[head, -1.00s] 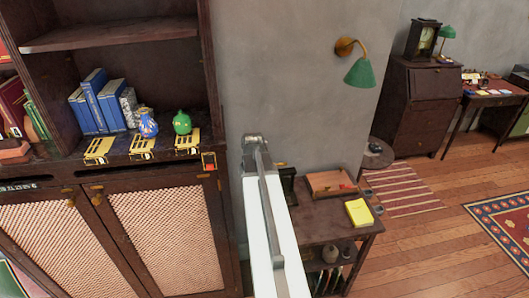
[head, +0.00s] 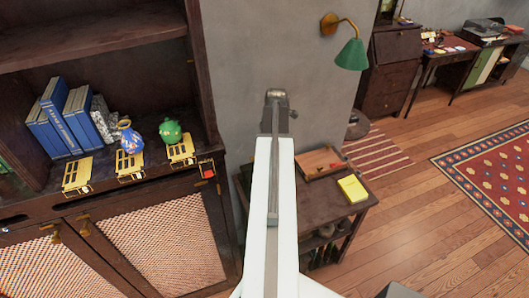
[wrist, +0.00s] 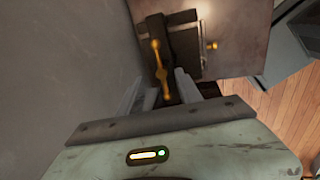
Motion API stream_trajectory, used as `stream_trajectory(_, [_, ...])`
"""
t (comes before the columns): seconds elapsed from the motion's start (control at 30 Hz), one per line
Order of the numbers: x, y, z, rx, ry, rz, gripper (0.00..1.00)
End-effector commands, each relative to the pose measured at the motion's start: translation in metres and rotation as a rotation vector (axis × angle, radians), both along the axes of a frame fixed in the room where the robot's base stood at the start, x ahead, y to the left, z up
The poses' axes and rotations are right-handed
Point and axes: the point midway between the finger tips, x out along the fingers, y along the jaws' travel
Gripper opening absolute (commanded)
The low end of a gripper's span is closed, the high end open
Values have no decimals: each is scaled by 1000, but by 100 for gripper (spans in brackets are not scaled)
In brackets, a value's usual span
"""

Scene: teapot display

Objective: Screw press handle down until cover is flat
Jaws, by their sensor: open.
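In the wrist view, a brass press handle (wrist: 161,72) with round ends lies as a bar across the picture, in front of a dark press (wrist: 184,42). My gripper (wrist: 158,82) has its two pale fingers apart. The handle shows between the fingers, with a gap on the left side; whether the right finger touches it I cannot tell. The cover's tilt cannot be made out. In the head view my white arm hides the press and the gripper.
A side table (head: 318,205) holds a wooden tray (head: 322,163) and a yellow pad (head: 352,189). A grey wall is close behind; floor is free at right.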

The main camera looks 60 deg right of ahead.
Motion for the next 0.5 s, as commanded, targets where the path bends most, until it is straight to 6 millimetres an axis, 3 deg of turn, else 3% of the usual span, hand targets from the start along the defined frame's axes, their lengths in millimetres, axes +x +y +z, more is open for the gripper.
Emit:
stream_trajectory(0.03, [2, 0, -14, 0, 0, 2, 42])
stream_trajectory(0.3, [11, -4, -60, 0, 0, 4, 42])
stream_trajectory(0.5, [13, -6, -67, 0, 0, 4, 42])
